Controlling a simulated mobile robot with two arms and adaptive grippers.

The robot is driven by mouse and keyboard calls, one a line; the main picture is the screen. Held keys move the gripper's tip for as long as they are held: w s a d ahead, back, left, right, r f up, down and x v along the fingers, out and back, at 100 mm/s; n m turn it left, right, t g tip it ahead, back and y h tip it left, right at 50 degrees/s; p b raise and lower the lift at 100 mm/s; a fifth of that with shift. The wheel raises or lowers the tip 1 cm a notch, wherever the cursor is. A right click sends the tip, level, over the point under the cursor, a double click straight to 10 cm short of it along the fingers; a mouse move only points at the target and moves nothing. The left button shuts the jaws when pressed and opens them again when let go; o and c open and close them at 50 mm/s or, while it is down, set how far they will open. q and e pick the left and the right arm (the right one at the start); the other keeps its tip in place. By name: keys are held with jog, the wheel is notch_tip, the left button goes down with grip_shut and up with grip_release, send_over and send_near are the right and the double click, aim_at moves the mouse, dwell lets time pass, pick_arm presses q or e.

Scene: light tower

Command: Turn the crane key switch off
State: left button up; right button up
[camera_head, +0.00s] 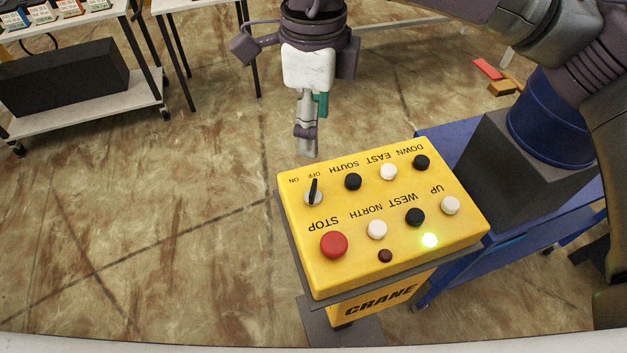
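The yellow crane control box (350,272) stands at the lower middle. Its key switch (313,193), a pale round base with a thin black key, sits at the top left corner beside the ON and OFF labels. The key's upper end appears near OFF, but the key stands out from the panel, so I cannot tell its set position. A green lamp (430,240) is lit. My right gripper (306,148) hangs pointing down beyond the box's far edge, apart from the switch. Its fingers show edge-on, so their opening is unclear. My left gripper is not in view.
A red STOP button (334,244) is close to the switch. Several black and white buttons and a dark red lamp (385,256) share the panel. A blue table (460,272) stands to the right. Open floor (180,230) lies to the left.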

aim_at(314, 186)
notch_tip(314, 186, down, 14)
jog(key=p, duration=0.3)
jog(key=shift+s+r, duration=0.15)
jog(key=shift+r, duration=0.05)
